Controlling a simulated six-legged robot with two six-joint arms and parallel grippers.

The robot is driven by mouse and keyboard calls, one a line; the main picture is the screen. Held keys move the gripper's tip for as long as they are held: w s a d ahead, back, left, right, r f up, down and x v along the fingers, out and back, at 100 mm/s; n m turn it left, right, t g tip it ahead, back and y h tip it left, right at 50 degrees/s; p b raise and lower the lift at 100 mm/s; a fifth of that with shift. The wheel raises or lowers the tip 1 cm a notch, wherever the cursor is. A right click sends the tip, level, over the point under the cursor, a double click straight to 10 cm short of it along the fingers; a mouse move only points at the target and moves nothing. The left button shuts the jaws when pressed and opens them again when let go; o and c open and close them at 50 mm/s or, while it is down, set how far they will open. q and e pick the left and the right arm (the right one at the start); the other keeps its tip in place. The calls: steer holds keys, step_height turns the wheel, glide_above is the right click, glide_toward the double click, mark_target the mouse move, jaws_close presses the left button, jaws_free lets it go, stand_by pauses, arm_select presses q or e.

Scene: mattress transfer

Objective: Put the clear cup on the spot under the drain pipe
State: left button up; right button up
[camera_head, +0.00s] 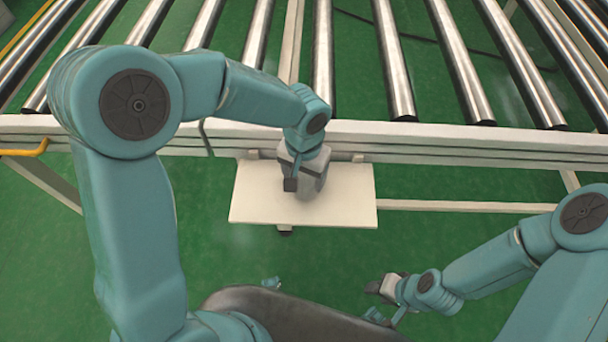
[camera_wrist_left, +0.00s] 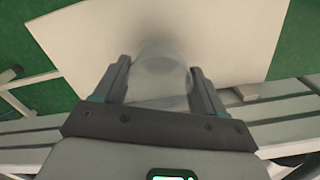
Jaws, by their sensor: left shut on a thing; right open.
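The clear cup (camera_wrist_left: 158,78) is between the two fingers of my left gripper (camera_wrist_left: 160,86) in the left wrist view, and the fingers are shut on it. The cup is over the white board (camera_wrist_left: 225,35); I cannot tell whether its base touches the board. In the head view my left gripper (camera_head: 301,186) is over the middle of this board (camera_head: 255,200) and hides the cup. My right gripper (camera_head: 380,290) is open and empty at the lower middle, well apart from the board. I cannot make out a drain pipe or a marked spot.
A conveyor with metal rollers (camera_head: 393,60) runs along the back. Its pale front rail (camera_head: 450,142) stands behind the board, close to my left wrist. A low crossbar (camera_head: 460,206) runs right from the board. The green floor (camera_head: 190,265) in front is largely clear.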

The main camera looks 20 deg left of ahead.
arm_select(q)
steer(key=shift+f, duration=0.25)
steer(key=o, duration=1)
steer(key=shift+r, duration=0.1)
steer(key=shift+r, duration=0.1)
